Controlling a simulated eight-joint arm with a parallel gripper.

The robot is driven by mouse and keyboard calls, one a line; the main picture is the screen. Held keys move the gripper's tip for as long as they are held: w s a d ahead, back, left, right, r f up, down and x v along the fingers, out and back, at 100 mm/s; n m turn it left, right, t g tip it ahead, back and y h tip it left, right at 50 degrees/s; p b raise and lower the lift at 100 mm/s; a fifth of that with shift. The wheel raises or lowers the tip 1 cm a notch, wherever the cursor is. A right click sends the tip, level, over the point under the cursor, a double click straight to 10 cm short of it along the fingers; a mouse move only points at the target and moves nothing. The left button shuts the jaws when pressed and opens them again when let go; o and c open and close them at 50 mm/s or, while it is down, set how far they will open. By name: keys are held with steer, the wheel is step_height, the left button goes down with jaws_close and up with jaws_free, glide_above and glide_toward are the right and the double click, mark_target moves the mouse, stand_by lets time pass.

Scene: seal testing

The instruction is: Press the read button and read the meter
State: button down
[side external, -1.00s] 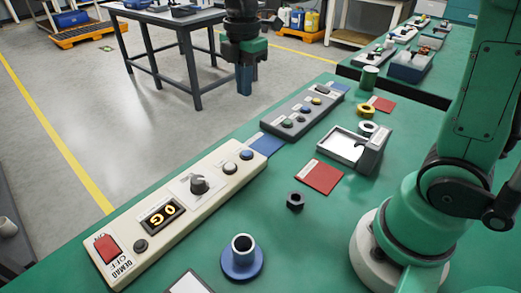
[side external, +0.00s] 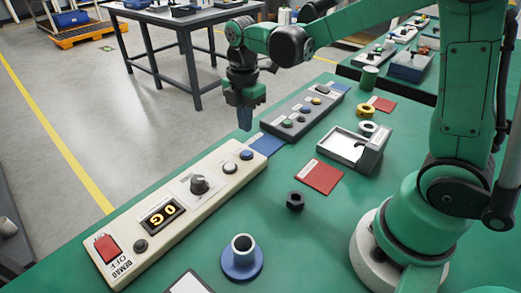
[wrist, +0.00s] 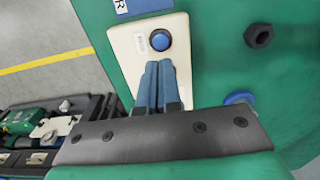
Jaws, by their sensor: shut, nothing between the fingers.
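A long cream panel (side external: 225,185) lies on the green bench. Its lit meter display (side external: 162,214) shows orange characters like "0G". A dark knob (side external: 199,184), a white button (side external: 230,168) and a blue button (side external: 246,155) line its right part. The blue button also shows in the wrist view (wrist: 160,40), beside a label too small to read. I cannot tell for sure which is the read button. My gripper (side external: 244,128) is shut and empty, fingers pointing down above the panel's right end, apart from the blue button.
A red switch (side external: 107,247) marked "DEMAG OFF" is at the panel's left end. A grey button box (side external: 300,112) stands beyond. A black nut (side external: 295,201), a blue flanged part (side external: 242,260) and a red card (side external: 319,176) lie in front. A blue card (side external: 267,143) lies past the panel.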

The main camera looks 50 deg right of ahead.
mark_target(246, 152)
steer(key=shift+f, duration=3)
steer(key=shift+f, duration=0.9)
steer(key=shift+r, duration=0.1)
step_height(246, 152, up, 14)
steer(key=shift+r, duration=0.25)
